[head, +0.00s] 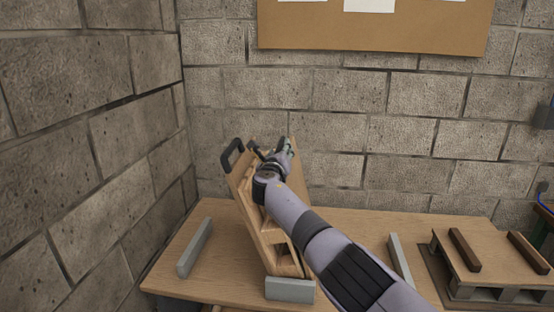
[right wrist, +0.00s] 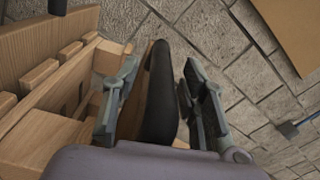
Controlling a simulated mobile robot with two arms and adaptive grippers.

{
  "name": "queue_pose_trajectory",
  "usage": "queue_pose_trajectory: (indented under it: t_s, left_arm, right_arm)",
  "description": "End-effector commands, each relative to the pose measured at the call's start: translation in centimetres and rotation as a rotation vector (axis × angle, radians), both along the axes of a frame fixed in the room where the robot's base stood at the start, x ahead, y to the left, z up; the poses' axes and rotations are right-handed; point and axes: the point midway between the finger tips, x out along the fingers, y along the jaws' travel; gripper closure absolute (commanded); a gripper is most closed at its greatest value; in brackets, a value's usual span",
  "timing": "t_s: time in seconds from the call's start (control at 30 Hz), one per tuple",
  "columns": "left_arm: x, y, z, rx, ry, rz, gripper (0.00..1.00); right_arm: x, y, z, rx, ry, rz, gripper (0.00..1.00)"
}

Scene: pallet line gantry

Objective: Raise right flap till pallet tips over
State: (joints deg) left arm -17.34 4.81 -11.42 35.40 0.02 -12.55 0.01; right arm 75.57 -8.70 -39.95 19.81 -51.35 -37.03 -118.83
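A wooden assembly of steep panels (head: 262,238) stands on the table, with pallet-like slats and blocks between them. I cannot clearly tell flap from pallet. A black handle (head: 232,153) sticks up at its top left. My right gripper (head: 286,147) is at the top of the assembly, with my arm hiding much of its right side. In the right wrist view, my right gripper's fingers (right wrist: 158,95) stand apart on either side of a black handle (right wrist: 160,100), with gaps showing at the tips. Slats and blocks (right wrist: 40,75) show at the left there. My left gripper is not in view.
The wooden table (head: 350,222) bears grey bars at left (head: 195,247), front (head: 290,290) and right (head: 400,262). A low pallet-like stand (head: 465,272) with dark brown bars (head: 465,250) is at the far right. Block walls stand close behind and left.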

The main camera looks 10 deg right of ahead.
Motion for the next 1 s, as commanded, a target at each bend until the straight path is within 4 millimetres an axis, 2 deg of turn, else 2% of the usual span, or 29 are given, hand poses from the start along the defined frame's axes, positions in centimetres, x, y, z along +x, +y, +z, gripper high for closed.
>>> queue_pose_trajectory:
  t_s: [0.3,0.47,1.0]
  left_arm:
    - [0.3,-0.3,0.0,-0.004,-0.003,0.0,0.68]
    - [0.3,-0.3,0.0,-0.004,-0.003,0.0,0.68]
    - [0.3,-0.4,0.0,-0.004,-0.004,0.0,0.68]
  right_arm:
    - [-1.5,0.8,-0.2,0.003,-0.002,0.006,0.6]
    - [-2.6,0.7,0.0,0.002,-0.001,0.0,0.6]
    - [-9.0,2.5,0.0,0.0,0.0,0.001,0.6]
